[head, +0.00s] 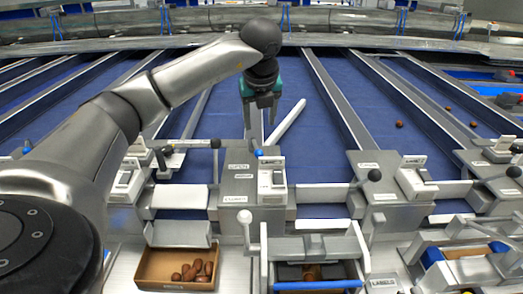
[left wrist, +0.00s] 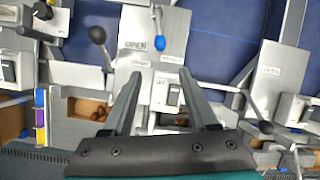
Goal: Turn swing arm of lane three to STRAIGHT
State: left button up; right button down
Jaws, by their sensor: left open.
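A white swing arm (head: 287,124) lies slantwise over a blue lane, its near end by a grey lane post (head: 238,186). A blue knob (head: 260,153) stands on this post beside a white label block; it also shows in the left wrist view (left wrist: 160,46). My left gripper (head: 256,140) points down just above and behind the blue knob, with its fingers apart and nothing between them. In the left wrist view the open fingers (left wrist: 160,75) point toward the knob, seemingly apart from it. The lane number cannot be read. My right gripper is not in view.
Black ball-topped levers (head: 374,175) stand on neighbouring posts. Grey rails (head: 335,98) divide the blue lanes. A box of dates (head: 150,274) and a blue-edged tray (head: 318,285) stand in front. A few dates (head: 399,125) lie on lanes at the right.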

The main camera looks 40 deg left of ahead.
aim_at(259, 153)
pick_arm(q)
jog(key=p+x, duration=0.1)
jog(key=x, duration=1.4)
grip_shut()
jog(key=shift+r, duration=0.1)
dwell(0.9)
